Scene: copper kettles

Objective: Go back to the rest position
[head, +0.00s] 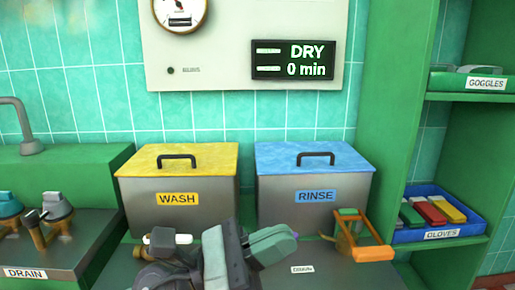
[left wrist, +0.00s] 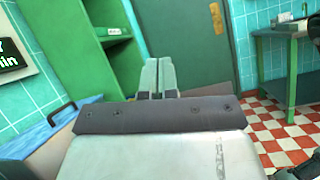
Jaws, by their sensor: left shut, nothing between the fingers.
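My left gripper (head: 290,240) is in the lower middle of the head view, in front of the grey tanks and above the counter. Its two pale green fingers lie together and point right. In the left wrist view the fingers (left wrist: 157,74) are closed side by side, with nothing between them. They point toward a green door (left wrist: 185,45) across the room. My right gripper shows in neither view.
A yellow-lidded WASH tank (head: 218,192) and blue-lidded RINSE tank (head: 350,195) stand behind the gripper. An orange-handled item (head: 372,253) sits right of it. A blue GLOVES tray (head: 452,230) is on the right shelf. Copper-coloured fittings (head: 58,222) stand left by DRAIN.

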